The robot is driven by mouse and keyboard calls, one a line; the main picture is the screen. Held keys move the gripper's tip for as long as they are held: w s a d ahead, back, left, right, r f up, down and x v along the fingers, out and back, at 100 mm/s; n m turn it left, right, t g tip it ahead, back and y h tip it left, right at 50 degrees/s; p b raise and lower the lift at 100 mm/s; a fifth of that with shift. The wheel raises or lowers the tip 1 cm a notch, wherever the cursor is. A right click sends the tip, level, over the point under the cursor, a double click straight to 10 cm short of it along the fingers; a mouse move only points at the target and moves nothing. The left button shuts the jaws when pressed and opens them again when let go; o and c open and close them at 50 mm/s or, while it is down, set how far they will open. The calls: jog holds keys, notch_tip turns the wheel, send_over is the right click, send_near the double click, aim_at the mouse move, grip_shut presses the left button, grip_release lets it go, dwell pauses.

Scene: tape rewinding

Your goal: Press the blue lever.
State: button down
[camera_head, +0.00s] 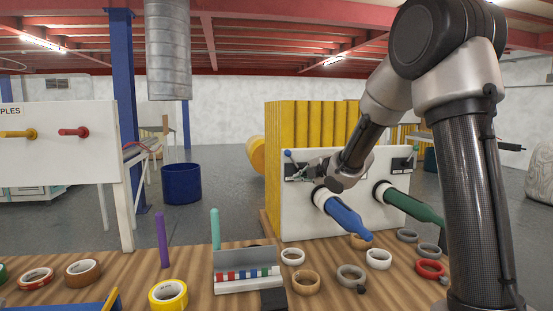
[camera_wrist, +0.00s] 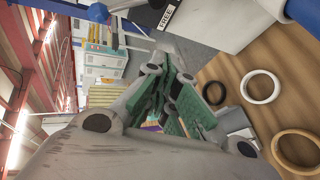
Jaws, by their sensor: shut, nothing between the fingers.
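The blue lever (camera_head: 288,154) is a small lever with a blue ball knob at the upper left of the white panel (camera_head: 300,220). Its blue knob (camera_wrist: 97,12) also shows at the top left of the wrist view. My gripper (camera_head: 299,173) is in front of the panel, just right of and below the knob in the head view. In the wrist view my gripper (camera_wrist: 168,85) has its green-padded fingers together with nothing held. The knob appears apart from the fingers there. The lever's base is partly hidden by my gripper in the head view.
A blue spindle cone (camera_head: 345,216) with a white roll and a green cone (camera_head: 412,204) stick out from the panel, below and right of my gripper. A second lever (camera_head: 410,160) is at the panel's right. Tape rolls (camera_head: 350,274) lie on the wooden table (camera_head: 200,262).

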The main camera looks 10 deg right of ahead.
jog(key=a+r+n+t+y, duration=0.1)
jog(key=a+r+n+y, duration=0.1)
jog(key=a+r+n, duration=0.2)
jog(key=shift+w+r+n+y, duration=0.2)
jog(key=shift+r+n+y, duration=0.2)
jog(key=shift+r+n, duration=0.1)
jog(key=x, duration=1)
jog(key=shift+w+d+r, duration=0.15)
jog(key=shift+d+r, duration=0.15)
jog(key=shift+d, duration=0.35)
jog(key=shift+w+d+r, duration=0.15)
jog(key=shift+d+r, duration=0.1)
jog(key=shift+d, duration=0.4)
jog(key=shift+w+d+r, duration=0.1)
jog(key=shift+d+r, duration=0.2)
jog(key=shift+d, duration=0.35)
jog(key=shift+d+r, duration=0.1)
jog(key=shift+d+r+m, duration=0.15)
jog(key=shift+m, duration=0.15)
